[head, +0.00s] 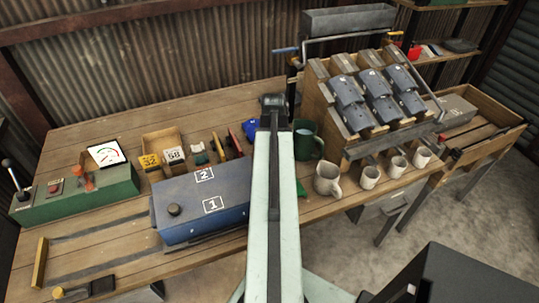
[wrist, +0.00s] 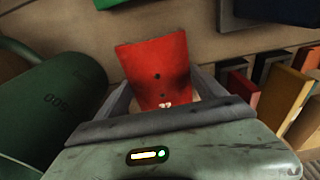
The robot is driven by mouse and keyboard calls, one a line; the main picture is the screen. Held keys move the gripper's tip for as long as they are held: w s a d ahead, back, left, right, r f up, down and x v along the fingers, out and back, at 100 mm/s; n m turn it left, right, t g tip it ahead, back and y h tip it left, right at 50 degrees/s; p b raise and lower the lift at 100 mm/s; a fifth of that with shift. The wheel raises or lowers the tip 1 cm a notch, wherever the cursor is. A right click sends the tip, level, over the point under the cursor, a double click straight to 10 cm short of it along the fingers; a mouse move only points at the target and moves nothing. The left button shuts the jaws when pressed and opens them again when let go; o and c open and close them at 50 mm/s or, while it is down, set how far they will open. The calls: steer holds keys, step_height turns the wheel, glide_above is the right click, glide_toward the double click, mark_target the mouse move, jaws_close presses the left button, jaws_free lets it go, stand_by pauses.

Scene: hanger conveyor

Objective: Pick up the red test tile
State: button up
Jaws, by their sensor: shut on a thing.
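The red test tile (wrist: 158,62) stands out in the middle of the wrist view. It is a flat red piece with dark dots and a small pale mark near its lower edge. My gripper (wrist: 160,88) is shut on it, with one grey finger at each side. In the head view my arm reaches over the bench and hides the gripper's fingers and the held tile. I cannot tell how high the tile is above the bench.
Several coloured tiles (wrist: 270,85) stand in a row at right. A blue box (head: 190,200) marked 1 and 2 sits left of my arm.

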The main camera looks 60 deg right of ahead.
step_height(320, 180, up, 25)
steer(key=p, duration=2.4)
steer(key=shift+w+a+f, duration=0.15)
steer(key=shift+w+f, duration=0.05)
steer(key=shift+w, duration=0.05)
